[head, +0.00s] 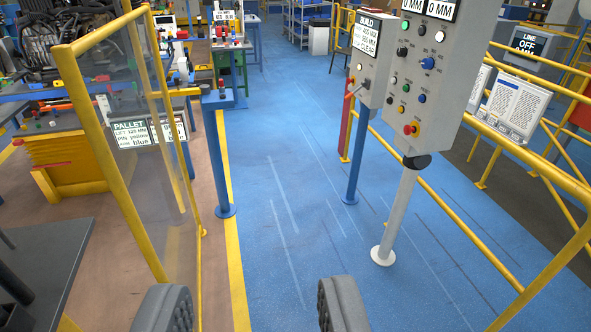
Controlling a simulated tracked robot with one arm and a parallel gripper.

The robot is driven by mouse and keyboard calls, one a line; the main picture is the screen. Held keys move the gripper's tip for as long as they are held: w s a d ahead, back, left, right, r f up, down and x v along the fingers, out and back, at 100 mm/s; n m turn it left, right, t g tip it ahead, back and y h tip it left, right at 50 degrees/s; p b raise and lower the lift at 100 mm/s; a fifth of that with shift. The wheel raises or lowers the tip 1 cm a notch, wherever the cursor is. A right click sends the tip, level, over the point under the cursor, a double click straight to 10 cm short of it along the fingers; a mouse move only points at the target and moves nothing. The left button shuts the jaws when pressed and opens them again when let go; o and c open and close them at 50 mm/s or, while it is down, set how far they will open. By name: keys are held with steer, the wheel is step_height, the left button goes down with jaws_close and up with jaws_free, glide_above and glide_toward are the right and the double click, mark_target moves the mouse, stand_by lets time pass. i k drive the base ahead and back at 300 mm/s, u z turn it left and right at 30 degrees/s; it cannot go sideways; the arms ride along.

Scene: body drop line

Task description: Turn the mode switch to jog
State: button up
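A tall grey control panel (452,60) stands on a pale post at the upper right, its top cut off by the frame edge. It carries several coloured buttons and a larger blue rotary knob (428,63), which looks like a selector switch. Its labels are too small to read, so I cannot tell whether it is the mode switch or which way it is set. My gripper (254,308) shows at the bottom edge, its two dark ridged fingers wide apart with only floor between them. It is well short of the panel and touches nothing.
A smaller panel (371,62) on a blue post stands behind. A yellow-framed clear guard (165,130) and a blue button post (218,150) are at left. Yellow railings (545,170) run along the right. The blue floor (290,200) between is clear.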

mark_target(401, 50)
steer(key=z, duration=0.05)
steer(key=i, duration=3.7)
steer(key=z, duration=1.4)
